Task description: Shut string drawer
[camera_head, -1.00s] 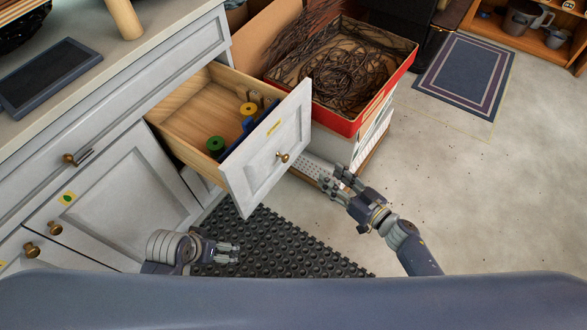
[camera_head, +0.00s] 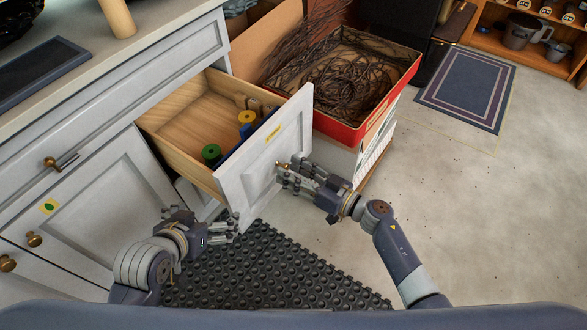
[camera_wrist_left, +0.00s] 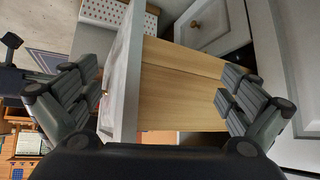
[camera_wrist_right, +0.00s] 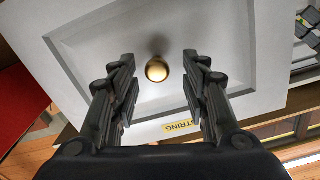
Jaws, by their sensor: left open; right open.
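The string drawer (camera_head: 170,152) is pulled out of the grey cabinet, with its front panel (camera_head: 262,165) facing right. Green and yellow spools (camera_head: 247,118) lie inside it. My right gripper (camera_head: 287,172) is open at the drawer front; in the right wrist view its fingers (camera_wrist_right: 158,95) are on either side of the brass knob (camera_wrist_right: 157,70), which lies just beyond them, and a "STRING" label (camera_wrist_right: 181,125) shows. My left gripper (camera_head: 232,228) is open and low beside the drawer; in the left wrist view the drawer's wooden side (camera_wrist_left: 180,85) shows between its fingers.
A red-rimmed box of twigs (camera_head: 350,130) stands right of the drawer. A black rubber mat (camera_head: 270,265) lies on the floor below. The counter (camera_head: 150,20) holds a dark tray (camera_head: 40,72). Open floor lies to the right.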

